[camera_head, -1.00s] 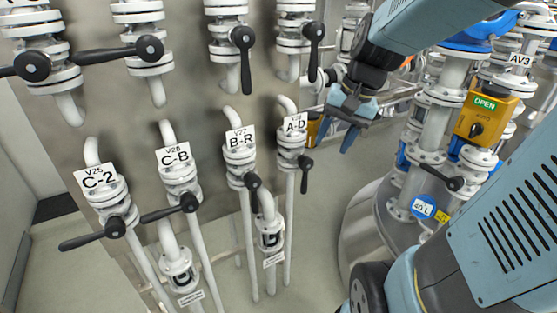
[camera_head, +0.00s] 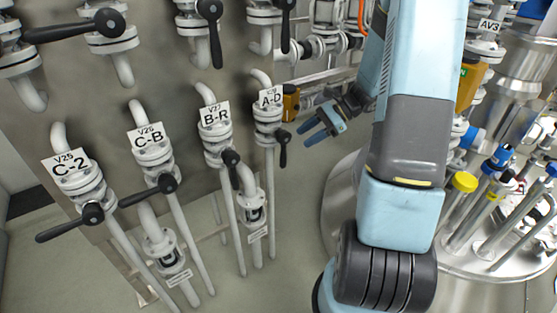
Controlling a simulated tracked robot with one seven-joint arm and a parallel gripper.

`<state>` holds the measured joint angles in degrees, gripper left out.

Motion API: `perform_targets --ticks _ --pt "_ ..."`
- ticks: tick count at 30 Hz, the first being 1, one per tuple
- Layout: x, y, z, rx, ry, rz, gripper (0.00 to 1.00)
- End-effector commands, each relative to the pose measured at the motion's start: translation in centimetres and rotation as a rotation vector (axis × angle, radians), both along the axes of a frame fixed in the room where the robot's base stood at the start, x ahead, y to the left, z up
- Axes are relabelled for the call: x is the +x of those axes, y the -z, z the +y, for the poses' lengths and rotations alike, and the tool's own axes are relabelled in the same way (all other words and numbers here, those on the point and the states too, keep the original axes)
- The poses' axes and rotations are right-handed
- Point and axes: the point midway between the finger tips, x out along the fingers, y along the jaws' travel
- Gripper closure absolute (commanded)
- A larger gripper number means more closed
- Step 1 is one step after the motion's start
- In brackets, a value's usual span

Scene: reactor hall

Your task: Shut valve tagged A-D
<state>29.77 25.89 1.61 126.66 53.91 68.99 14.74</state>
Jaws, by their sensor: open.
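The valve with the white tag A-D (camera_head: 271,100) is the rightmost of the lower row on the grey panel. Its white flanged body (camera_head: 268,124) sits on a vertical pipe. Its black lever (camera_head: 283,151) points down, roughly along the pipe. My gripper (camera_head: 315,131) is open and empty, with its blue fingers pointing left and down. It is to the right of the A-D lever, with a visible gap between them. The depth of that gap is hard to tell.
Valve B-R (camera_head: 216,135) stands close on the left, its lever pointing down. Valves C-B (camera_head: 152,150) and C-2 (camera_head: 83,185) have levers across their pipes. An upper row of valves (camera_head: 206,18) is above. A round steel base with capped pipes (camera_head: 462,183) stands right.

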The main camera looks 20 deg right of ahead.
Motion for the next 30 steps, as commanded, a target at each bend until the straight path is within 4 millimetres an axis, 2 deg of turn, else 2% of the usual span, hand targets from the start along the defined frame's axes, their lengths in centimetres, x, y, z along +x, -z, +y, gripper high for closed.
perform_targets --ticks 1,6,10,15,20,30 --pt "0.5 1.5 -0.8 0.04 0.046 0.032 0.5" --pt "1.8 5.0 -2.7 0.149 0.179 0.109 0.5" --pt "2.4 6.8 -3.7 0.204 0.246 0.146 0.5" --pt "2.7 7.9 -4.2 0.237 0.285 0.166 0.5" --pt "3.1 8.4 -3.2 0.24 0.288 0.168 0.5" --pt "4.4 10.5 2.0 0.24 0.285 0.169 0.5"
